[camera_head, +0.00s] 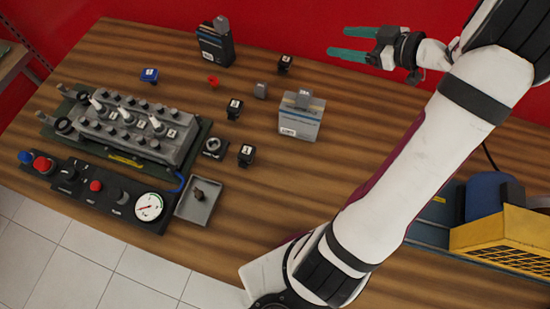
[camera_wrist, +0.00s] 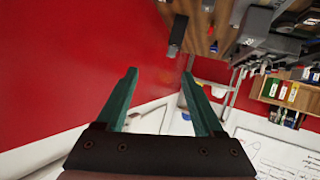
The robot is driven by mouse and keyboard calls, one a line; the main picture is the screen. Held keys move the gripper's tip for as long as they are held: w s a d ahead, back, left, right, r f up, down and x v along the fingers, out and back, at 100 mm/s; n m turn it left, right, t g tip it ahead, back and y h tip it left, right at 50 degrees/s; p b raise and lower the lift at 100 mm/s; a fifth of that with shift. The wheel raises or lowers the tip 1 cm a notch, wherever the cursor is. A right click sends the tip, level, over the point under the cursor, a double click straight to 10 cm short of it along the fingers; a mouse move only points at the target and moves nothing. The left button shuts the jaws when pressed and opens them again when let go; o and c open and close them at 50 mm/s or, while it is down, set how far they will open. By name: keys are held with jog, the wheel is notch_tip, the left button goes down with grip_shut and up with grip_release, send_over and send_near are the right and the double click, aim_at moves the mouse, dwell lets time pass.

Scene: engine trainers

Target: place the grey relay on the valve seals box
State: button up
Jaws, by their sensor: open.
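Several grey blocks show in the head view, and I cannot tell for sure which is the task's grey relay. One small grey block (camera_head: 261,90) stands on the table. Another grey block (camera_head: 304,98) rests on a pale grey-blue box (camera_head: 299,124). A third grey block (camera_head: 221,23) sits on a dark box (camera_head: 215,48) at the back edge. The box labels are too small to read, so I cannot tell which is the valve seals box. My gripper (camera_head: 338,41), with teal fingers, is open and empty, above and right of these. It also shows in the wrist view (camera_wrist: 159,74).
Left on the table are an engine trainer block (camera_head: 140,128), a gauge panel (camera_head: 100,192) and a small grey tray (camera_head: 207,206). Small black relays (camera_head: 246,154), a blue one (camera_head: 149,75) and a red part (camera_head: 213,81) lie around. A yellow crate (camera_head: 505,232) is at right.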

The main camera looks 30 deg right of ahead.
jog(key=w+r+m+h, duration=0.6)
jog(key=r+h, duration=0.1)
jog(key=h, duration=0.2)
jog(key=s+a+f+m+g+y, duration=0.3)
jog(key=s+a+g, duration=0.3)
jog(key=s+a, duration=0.8)
jog(key=s+a+f+m+g+y, duration=0.3)
jog(key=s+a+g, duration=0.3)
jog(key=s+a, duration=0.8)
jog(key=a+f, duration=0.1)
jog(key=a, duration=0.1)
jog(key=shift+s+a+f, duration=0.15)
jog(key=shift+s+a, duration=0.05)
jog(key=shift+a, duration=0.1)
